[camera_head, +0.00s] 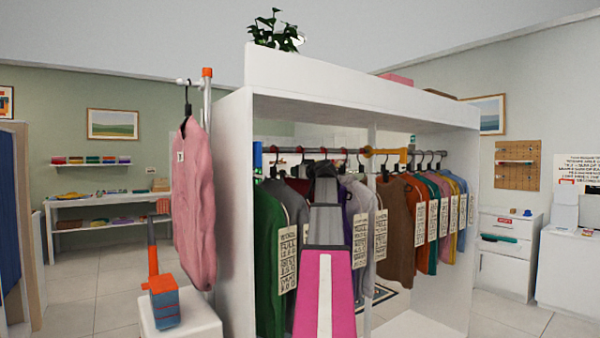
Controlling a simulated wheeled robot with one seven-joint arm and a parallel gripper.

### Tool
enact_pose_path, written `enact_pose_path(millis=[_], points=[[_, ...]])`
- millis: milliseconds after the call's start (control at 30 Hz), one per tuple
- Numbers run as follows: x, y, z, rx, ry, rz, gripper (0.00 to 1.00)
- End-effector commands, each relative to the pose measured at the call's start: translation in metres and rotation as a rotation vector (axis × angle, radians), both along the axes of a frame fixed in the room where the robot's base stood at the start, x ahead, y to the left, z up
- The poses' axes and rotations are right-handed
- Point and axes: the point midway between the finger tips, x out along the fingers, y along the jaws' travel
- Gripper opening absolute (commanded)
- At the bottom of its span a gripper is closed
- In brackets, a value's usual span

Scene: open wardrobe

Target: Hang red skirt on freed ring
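No red skirt can be made out. Several dark red rings (300,150) sit on the left part of the wardrobe rail (288,151), and a yellow ring (367,151) sits near the middle divider. Garments on black hangers hang below, including a green one (268,260) and a brown one (396,235). I cannot tell which ring is free. My arm, magenta with a white stripe and grey above, rises at the centre toward the rail. Its end, around my gripper (325,170), is dark and small among the garments; its fingers and any held thing cannot be made out.
A pink garment (194,205) hangs on a stand left of the white wardrobe (235,180). An orange and blue device (165,303) stands on a white stool (190,325). Tagged garments crowd the rail's right half. Open floor (105,285) lies at left.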

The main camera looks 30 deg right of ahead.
Motion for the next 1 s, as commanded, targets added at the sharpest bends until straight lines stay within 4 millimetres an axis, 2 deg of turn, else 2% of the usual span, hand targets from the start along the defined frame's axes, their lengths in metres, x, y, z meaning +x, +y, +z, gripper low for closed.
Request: enact_pose_path(millis=[367, 467, 800, 1000], points=[[-0.005, 0.0, 0.001, 0.001, -0.003, -0.001, 0.52], [-0.016, 0.001, 0.001, 0.001, -0.003, 0.0, 0.52], [-0.08, -0.001, 0.003, 0.0, -0.003, -0.002, 0.52], [-0.102, -0.003, 0.004, 0.001, -0.003, -0.001, 0.52]])
